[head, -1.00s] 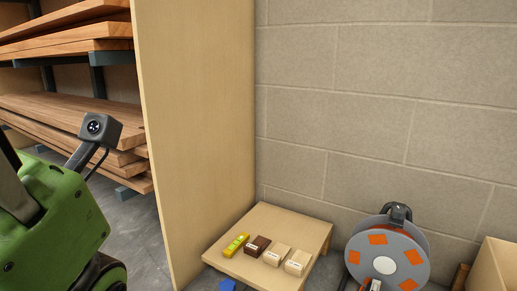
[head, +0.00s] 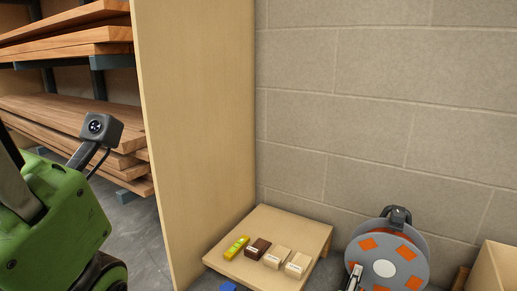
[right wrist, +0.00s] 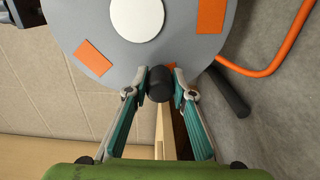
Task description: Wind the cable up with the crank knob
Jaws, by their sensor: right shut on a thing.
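The cable reel (head: 413,267) stands on the floor at the lower right of the head view, a grey disc with orange patches and a pale round centre. Its disc fills the top of the right wrist view (right wrist: 110,75). The black crank knob (right wrist: 160,84) shows there at the disc's lower edge. My right gripper (right wrist: 162,82) is shut on the knob, one teal-and-grey finger on each side. In the head view this gripper (head: 354,275) is at the disc's lower left. My green left arm is at the left; its fingers do not show.
An orange cable or tube (right wrist: 265,72) curves beside the reel. A low wooden table (head: 290,222) with several small blocks stands left of the reel. A tall wooden panel (head: 195,120) and lumber shelves (head: 65,105) are further left. A wooden box (head: 497,265) is at the right.

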